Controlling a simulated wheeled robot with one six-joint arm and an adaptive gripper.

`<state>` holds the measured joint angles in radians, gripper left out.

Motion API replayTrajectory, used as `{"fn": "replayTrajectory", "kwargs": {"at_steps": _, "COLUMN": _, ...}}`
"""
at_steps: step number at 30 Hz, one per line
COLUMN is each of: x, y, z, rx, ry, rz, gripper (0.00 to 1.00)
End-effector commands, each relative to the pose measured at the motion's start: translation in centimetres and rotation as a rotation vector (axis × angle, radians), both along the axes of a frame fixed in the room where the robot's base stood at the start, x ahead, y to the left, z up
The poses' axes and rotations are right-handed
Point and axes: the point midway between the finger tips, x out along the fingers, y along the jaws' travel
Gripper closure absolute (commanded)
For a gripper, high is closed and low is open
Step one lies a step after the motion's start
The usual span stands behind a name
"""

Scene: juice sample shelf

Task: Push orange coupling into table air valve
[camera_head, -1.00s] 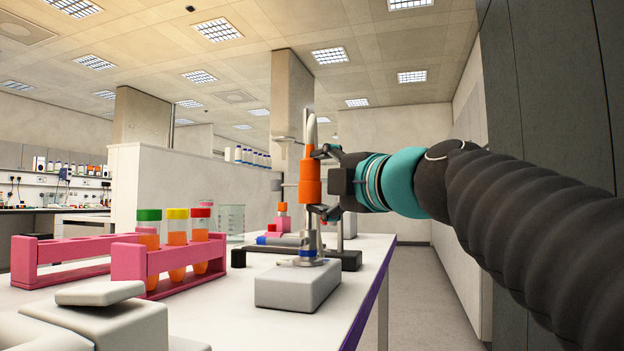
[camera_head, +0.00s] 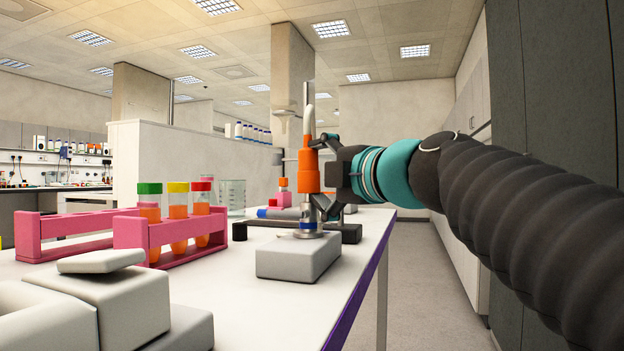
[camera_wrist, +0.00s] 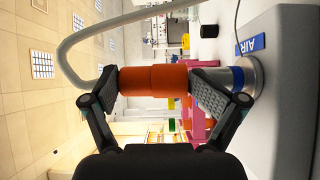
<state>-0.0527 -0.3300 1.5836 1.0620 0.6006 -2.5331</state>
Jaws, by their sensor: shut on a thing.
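The orange coupling (camera_head: 308,172) stands upright above the table air valve (camera_head: 307,228), a silver fitting with a blue ring on a grey block (camera_head: 298,258). A pale hose rises from the coupling's top. My gripper (camera_head: 323,176) reaches in from the right and is shut on the coupling. In the wrist view the coupling (camera_wrist: 155,80) lies across the picture between the two finger pads of my gripper (camera_wrist: 158,92). The valve (camera_wrist: 243,75) is just beyond the right finger, by a blue AIR label (camera_wrist: 250,45). The finger partly hides the stretch between coupling and valve, so I cannot tell whether they touch.
A pink rack (camera_head: 163,236) with capped orange tubes stands left of the valve block, with another pink rack (camera_head: 75,232) further left. A beaker (camera_head: 232,195) and a dark bar (camera_head: 272,222) are behind. The table's right edge is close to the block.

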Motion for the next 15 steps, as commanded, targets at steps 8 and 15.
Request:
{"fn": "replayTrajectory", "kwargs": {"at_steps": 8, "x": 0.15, "y": 0.02, "z": -0.30, "rx": 0.018, "ry": -0.017, "rz": 0.000, "gripper": 0.81}}
{"fn": "replayTrajectory", "kwargs": {"at_steps": 15, "x": 0.14, "y": 0.03, "z": -0.44, "rx": 0.017, "ry": -0.018, "rz": 0.000, "gripper": 0.81}}
